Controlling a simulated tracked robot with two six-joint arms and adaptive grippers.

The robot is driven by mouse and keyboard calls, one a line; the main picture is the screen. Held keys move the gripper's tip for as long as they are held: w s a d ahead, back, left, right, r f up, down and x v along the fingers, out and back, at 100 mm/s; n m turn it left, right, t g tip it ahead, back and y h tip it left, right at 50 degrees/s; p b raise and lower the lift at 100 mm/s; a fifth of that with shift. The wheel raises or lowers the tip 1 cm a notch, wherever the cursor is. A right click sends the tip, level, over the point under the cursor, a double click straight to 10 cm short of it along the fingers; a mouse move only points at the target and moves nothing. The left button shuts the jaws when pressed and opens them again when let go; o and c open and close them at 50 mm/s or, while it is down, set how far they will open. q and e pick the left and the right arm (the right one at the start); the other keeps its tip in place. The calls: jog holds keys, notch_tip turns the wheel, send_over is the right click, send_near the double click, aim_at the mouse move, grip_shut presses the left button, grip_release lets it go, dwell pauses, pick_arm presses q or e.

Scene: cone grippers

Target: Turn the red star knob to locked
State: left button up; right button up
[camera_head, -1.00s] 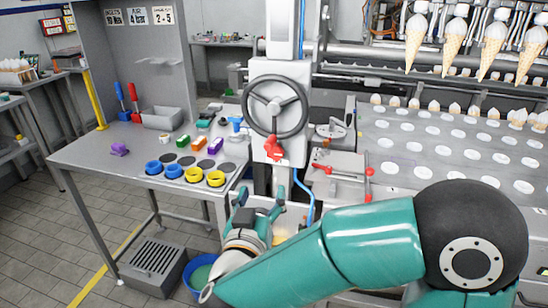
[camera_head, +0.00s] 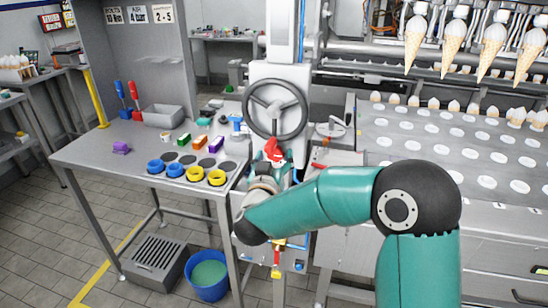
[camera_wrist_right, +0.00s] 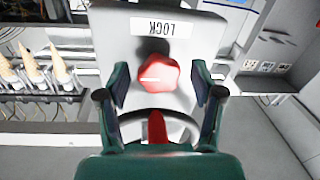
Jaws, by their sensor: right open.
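The red star knob (camera_head: 275,150) sits on the white machine column just below the large handwheel. In the right wrist view the knob (camera_wrist_right: 158,77) is in the middle of the picture, with a short white mark on its face. A white label reading LOCK (camera_wrist_right: 153,27) appears upside down above it there. My right gripper (camera_wrist_right: 160,84) is open, with one finger on each side of the knob and visible gaps between. In the head view my right gripper (camera_head: 273,166) is just below the knob and partly hides the column. My left gripper is not in view.
The grey handwheel (camera_head: 275,108) is close above the knob. A steel table (camera_head: 100,165) with blue and yellow rings stands left. A blue bucket (camera_head: 208,275) is on the floor below. The perforated conveyor (camera_head: 450,150) with cones lies right.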

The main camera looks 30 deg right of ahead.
jog(key=c, duration=1.1)
jog(key=shift+f+m+b, duration=0.2)
jog(key=shift+m+b, duration=0.3)
jog(key=shift+b, duration=0.5)
jog(key=m+b, duration=0.6)
jog(key=b, duration=0.1)
jog(key=m+h+b, duration=0.1)
jog(key=m+b, duration=0.6)
jog(key=b, duration=0.1)
jog(key=shift+w+a+f+m+b, duration=0.15)
jog(key=shift+m+b, duration=0.15)
jog(key=shift+m+g+h+b, duration=0.45)
jog(key=shift+m+b, duration=1.15)
jog(key=shift+m, duration=0.7)
jog(key=o, duration=0.8)
jog(key=shift+c, duration=0.2)
jog(key=o, duration=0.3)
jog(key=shift+r, duration=0.25)
jog(key=shift+o, duration=0.2)
